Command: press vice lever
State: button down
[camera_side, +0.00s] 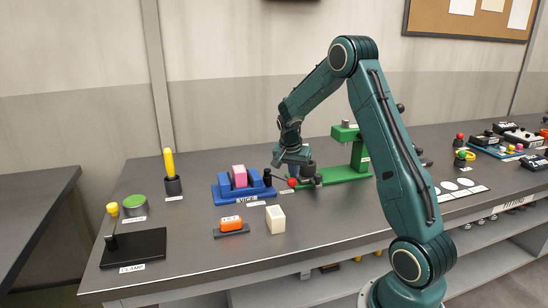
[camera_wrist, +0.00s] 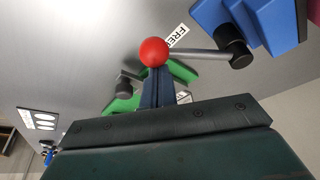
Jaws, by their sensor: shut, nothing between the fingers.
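The blue vice (camera_side: 228,193) stands on the table with a pink block (camera_side: 239,172) between its jaws. Its lever, a grey rod (camera_wrist: 200,52) with a red ball (camera_wrist: 154,52), sticks out to the right from a black pivot (camera_wrist: 236,52) in the side view. The red ball also shows in the side view (camera_side: 292,183). My gripper (camera_wrist: 155,74) is shut and empty, its fingertips right at the ball. I cannot tell whether they touch it. In the side view my gripper is just above the ball and partly hidden by my wrist.
A green press (camera_side: 345,172) stands close behind and right of my gripper. A yellow-handled tool (camera_side: 169,162) stands to the left, and a black clamp base (camera_side: 135,247) sits front left.

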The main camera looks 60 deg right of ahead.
aim_at(289, 180)
jog(key=shift+a, duration=0.2)
jog(key=shift+w+a+m+g, duration=0.2)
jog(key=shift+a+m+g, duration=0.1)
jog(key=shift+a+m, duration=0.55)
jog(key=shift+w+a+m+g, duration=0.25)
jog(key=shift+a+m, duration=0.35)
jog(key=shift+m, duration=0.35)
jog(key=a+m, duration=0.1)
jog(key=w+a+m+g, duration=0.1)
jog(key=m, duration=0.1)
jog(key=shift+w+a+m+y, duration=0.25)
jog(key=shift+a+m+y, duration=0.05)
jog(key=shift+a, duration=0.1)
jog(key=m, duration=0.1)
jog(key=w+a+m+g, duration=0.1)
jog(key=shift+w+a+m, duration=0.3)
jog(key=shift+m, duration=0.1)
jog(key=shift+w+a+m+g+y, duration=0.25)
jog(key=shift+w+a+m+y, duration=0.15)
jog(key=shift+w+m, duration=0.45)
jog(key=shift+w+a+m+g+y, duration=0.2)
jog(key=shift+w+a+m+y, duration=0.25)
jog(key=shift+m, duration=0.6)
jog(key=shift+w, duration=0.1)
jog(key=shift+d, duration=0.15)
